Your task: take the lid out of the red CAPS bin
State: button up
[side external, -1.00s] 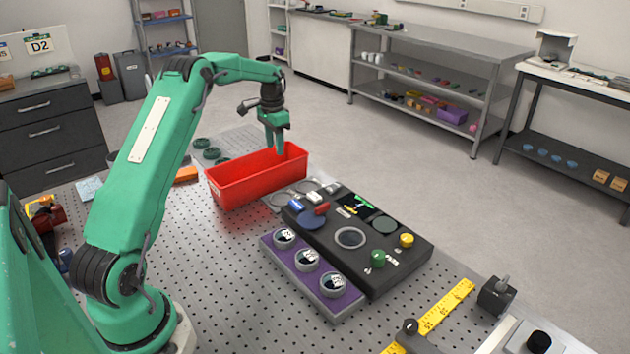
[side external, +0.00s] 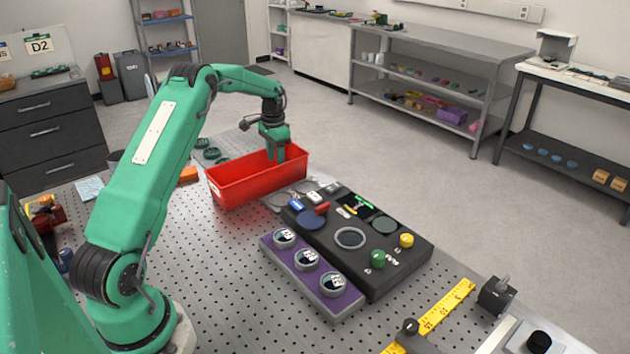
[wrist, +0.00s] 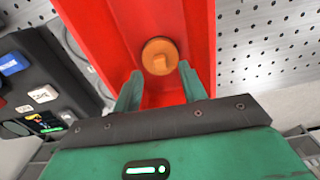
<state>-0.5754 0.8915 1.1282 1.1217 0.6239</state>
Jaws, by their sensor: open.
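The red bin (side external: 238,184) stands on the perforated bench, and its floor and walls fill the middle of the wrist view (wrist: 118,30). An orange round lid (wrist: 160,56) with a raised grip lies on the bin floor in the wrist view; the bin wall hides it in the side view. My gripper (side external: 272,157) reaches down into the bin near its right end. In the wrist view its two fingers (wrist: 159,80) are apart with nothing between them. The lid appears just beyond the fingertips, about centred between them.
A black instrument panel (side external: 400,262) with buttons and a purple tray (side external: 313,302) with several round parts stand right of the bin. Green rings (side external: 211,153) lie behind the bin. A yellow ruler (side external: 446,306) lies at the front right. Bare bench shows left of the tray.

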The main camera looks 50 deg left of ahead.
jog(key=shift+f, duration=1.7)
grip_shut()
